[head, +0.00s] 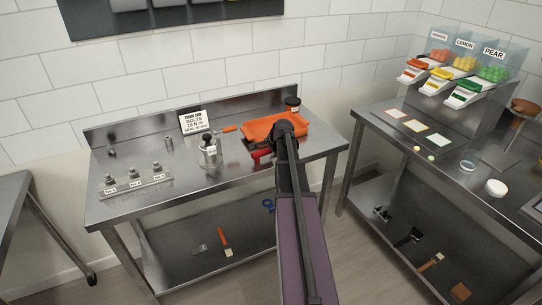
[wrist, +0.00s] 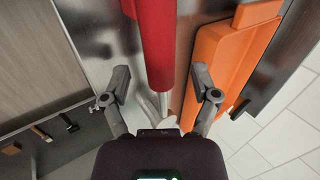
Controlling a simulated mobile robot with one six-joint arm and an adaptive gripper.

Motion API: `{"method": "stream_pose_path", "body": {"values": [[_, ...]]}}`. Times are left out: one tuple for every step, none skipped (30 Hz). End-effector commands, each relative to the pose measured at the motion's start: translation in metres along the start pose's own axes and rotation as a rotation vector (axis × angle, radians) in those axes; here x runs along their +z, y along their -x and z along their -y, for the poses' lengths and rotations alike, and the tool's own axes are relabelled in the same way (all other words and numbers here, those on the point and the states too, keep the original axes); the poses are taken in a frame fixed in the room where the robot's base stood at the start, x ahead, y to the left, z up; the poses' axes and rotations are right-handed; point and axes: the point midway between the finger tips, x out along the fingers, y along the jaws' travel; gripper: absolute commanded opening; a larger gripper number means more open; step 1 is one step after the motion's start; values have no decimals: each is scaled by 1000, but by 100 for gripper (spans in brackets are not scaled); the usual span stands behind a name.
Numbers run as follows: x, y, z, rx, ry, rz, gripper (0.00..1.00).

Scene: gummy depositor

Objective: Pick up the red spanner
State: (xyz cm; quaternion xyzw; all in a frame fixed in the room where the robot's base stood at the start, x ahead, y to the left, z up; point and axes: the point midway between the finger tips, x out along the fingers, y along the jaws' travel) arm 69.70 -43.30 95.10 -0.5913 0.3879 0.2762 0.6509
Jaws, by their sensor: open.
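The red spanner (wrist: 155,45) fills the upper middle of the wrist view, with a thick red handle and a grey metal shaft below it. My gripper (wrist: 160,75) is open, with one finger on each side of the spanner. The lower handle and shaft lie between the fingers, and I see no finger touching them. In the head view a small red part of it (head: 261,153) shows on the steel table beside the orange tray (head: 262,128). My arm hides the rest of it and my gripper there.
The orange tray's edge (wrist: 222,65) is close to my right finger in the wrist view. On the steel table (head: 150,208) stand a sign (head: 191,122), a metal fixture (head: 209,151), a dark jar (head: 292,104) and a rack of bolts (head: 135,184). The table's left part has free room.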

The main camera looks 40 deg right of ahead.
Motion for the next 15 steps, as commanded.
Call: {"method": "stream_pose_path", "body": {"values": [[0,-8,-1,0,0,0,78],[0,-10,-1,0,0,0,78],[0,-12,-1,0,0,0,78],[0,-13,-1,0,0,0,78],[0,-14,-1,0,0,0,78],[0,-16,-1,0,0,0,78],[0,-16,0,0,0,0,78],[0,-16,0,0,0,0,78],[0,-16,0,0,0,0,78],[0,-16,0,0,0,0,78],[0,-16,0,0,0,0,78],[0,-16,0,0,0,0,78],[0,-16,0,0,0,0,78],[0,-16,0,0,0,0,78],[0,-16,0,0,0,0,78]]}}
